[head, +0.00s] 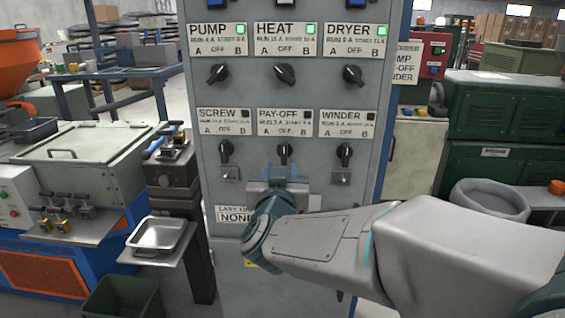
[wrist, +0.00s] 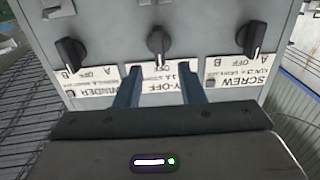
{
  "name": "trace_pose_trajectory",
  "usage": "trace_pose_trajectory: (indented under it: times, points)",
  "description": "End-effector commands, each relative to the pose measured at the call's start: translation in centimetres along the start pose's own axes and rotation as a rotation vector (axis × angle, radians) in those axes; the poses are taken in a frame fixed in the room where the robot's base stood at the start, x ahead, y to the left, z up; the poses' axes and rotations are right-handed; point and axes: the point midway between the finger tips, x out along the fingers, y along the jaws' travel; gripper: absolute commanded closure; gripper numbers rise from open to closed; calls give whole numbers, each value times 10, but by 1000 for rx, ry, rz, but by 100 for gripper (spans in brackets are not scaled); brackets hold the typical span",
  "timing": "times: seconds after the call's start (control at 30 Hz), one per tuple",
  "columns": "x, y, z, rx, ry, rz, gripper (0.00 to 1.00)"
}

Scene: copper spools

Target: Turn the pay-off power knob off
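The pay-off knob (head: 284,152) is black and sits in the middle of the lower row on the grey control panel, under the PAY-OFF label (head: 285,122). Its handle stands about vertical, in line with OFF, and the lamp on its label is dark. In the wrist view, which is upside down, the knob (wrist: 160,40) shows just beyond the fingertips, between their lines. My gripper (head: 283,172) is just below the knob in the head view. In the wrist view its two fingers (wrist: 158,68) are apart with nothing between them; contact with the knob is not visible.
The screw knob (head: 226,152) and winder knob (head: 344,153) flank it closely, with small metal plates below them. Pump (head: 218,74), heat (head: 285,75) and dryer (head: 353,75) knobs are above, their lamps green. A tray (head: 158,235) stands at left.

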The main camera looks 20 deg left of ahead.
Motion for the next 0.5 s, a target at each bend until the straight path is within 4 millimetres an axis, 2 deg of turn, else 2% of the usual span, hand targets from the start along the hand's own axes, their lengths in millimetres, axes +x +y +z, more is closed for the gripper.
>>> trace_pose_trajectory:
  times: [0.03,0.2,0.33,0.5]
  points:
    - [-12,0,0,1,2,-2,65]
    - [-45,0,0,0,1,-2,65]
    - [-60,-1,0,1,0,-2,65]
    - [-68,0,0,0,0,0,65]
